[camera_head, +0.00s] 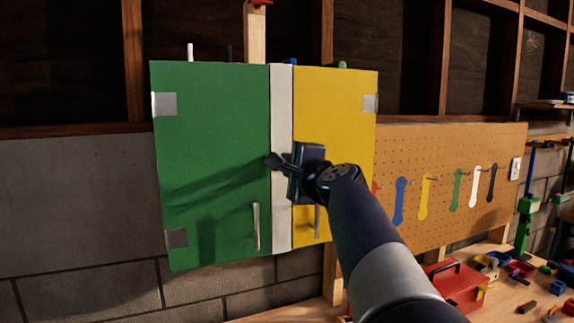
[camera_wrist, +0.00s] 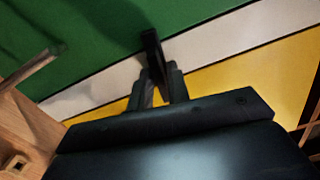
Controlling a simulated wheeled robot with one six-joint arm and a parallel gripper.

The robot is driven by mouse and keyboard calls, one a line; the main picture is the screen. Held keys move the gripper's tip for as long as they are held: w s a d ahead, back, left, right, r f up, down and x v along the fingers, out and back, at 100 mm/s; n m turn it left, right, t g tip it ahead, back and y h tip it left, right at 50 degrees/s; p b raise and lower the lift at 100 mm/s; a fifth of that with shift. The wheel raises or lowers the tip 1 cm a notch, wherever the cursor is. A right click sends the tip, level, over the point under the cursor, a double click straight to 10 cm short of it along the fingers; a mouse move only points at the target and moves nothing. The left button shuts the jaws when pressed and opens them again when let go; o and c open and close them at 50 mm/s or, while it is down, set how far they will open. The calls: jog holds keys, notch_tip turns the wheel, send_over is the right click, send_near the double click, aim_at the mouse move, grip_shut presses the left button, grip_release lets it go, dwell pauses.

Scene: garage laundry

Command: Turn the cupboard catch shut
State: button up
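The cupboard has a green left door (camera_head: 205,150), a yellow right door (camera_head: 340,110) and a white strip (camera_head: 281,100) between them. The dark catch (camera_head: 270,160) sits at the strip, its visible end over the green door's edge. In the wrist view the catch (camera_wrist: 151,42) lies across the white strip, its far end over the green. My gripper (camera_head: 284,163) is at the catch. In the wrist view its fingers (camera_wrist: 160,84) are close together with the catch's near part between them. That near part is mostly hidden by the fingers.
Upright handles stand low on the green door (camera_head: 256,227) and the yellow door (camera_head: 317,221), the latter partly behind my arm. A pegboard with coloured tools (camera_head: 450,150) hangs at right. Below it, a workbench holds a red toolbox (camera_head: 462,288) and small bins.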

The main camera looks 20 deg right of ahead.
grip_shut()
jog(key=shift+n+b, duration=0.9)
jog(key=shift+b, duration=0.05)
jog(key=shift+o, duration=1.8)
grip_release()
jog(key=shift+s, duration=0.1)
jog(key=s+b, duration=0.3)
jog(key=s, duration=0.7)
jog(key=shift+s+b, duration=0.3)
jog(key=shift+s, duration=0.05)
jog(key=shift+w, duration=0.1)
